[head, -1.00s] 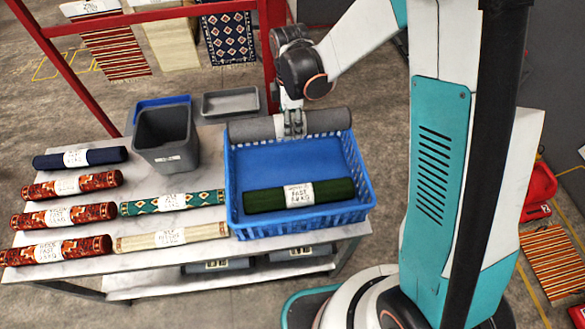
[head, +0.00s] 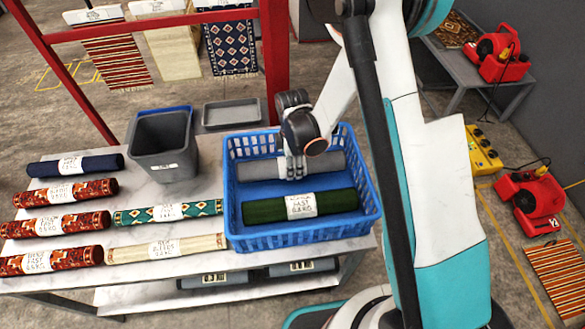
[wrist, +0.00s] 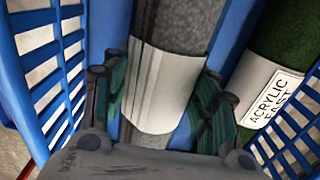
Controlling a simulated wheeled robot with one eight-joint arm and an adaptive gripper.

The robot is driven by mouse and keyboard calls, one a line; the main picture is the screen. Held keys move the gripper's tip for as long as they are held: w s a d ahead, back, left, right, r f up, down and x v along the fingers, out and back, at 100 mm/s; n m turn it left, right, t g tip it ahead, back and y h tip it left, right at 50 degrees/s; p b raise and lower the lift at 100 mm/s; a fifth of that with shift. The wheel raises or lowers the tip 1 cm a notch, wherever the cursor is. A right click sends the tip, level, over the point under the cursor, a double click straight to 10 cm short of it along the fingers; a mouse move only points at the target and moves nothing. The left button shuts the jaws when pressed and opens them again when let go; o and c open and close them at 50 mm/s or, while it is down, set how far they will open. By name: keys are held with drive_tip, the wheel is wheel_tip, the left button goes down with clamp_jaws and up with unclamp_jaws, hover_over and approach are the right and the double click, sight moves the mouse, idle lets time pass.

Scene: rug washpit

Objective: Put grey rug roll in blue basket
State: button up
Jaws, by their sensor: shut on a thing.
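The grey rug roll (head: 258,168) lies across the back part of the blue basket (head: 302,236), inside its walls. It also shows in the wrist view (wrist: 180,22), with a white paper band around its middle. My gripper (head: 293,172) is shut on the grey roll at this band, one finger on each side in the wrist view (wrist: 155,105). A green rug roll (head: 262,210) with a white label lies in the front of the basket, parallel to the grey roll and apart from it. Whether the grey roll touches the basket floor I cannot tell.
Several rolls, including a navy one (head: 45,168) and a teal one (head: 200,208), lie on the table left of the basket. A grey bin (head: 165,150) and a grey tray (head: 232,113) stand behind them. A red frame (head: 272,60) rises at the back.

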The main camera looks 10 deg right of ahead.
drive_tip(key=shift+f, duration=1.05)
drive_tip(key=shift+f+b, duration=0.15)
drive_tip(key=shift+b, duration=0.15)
drive_tip(key=o, duration=1.5)
drive_tip(key=shift+o, duration=0.2)
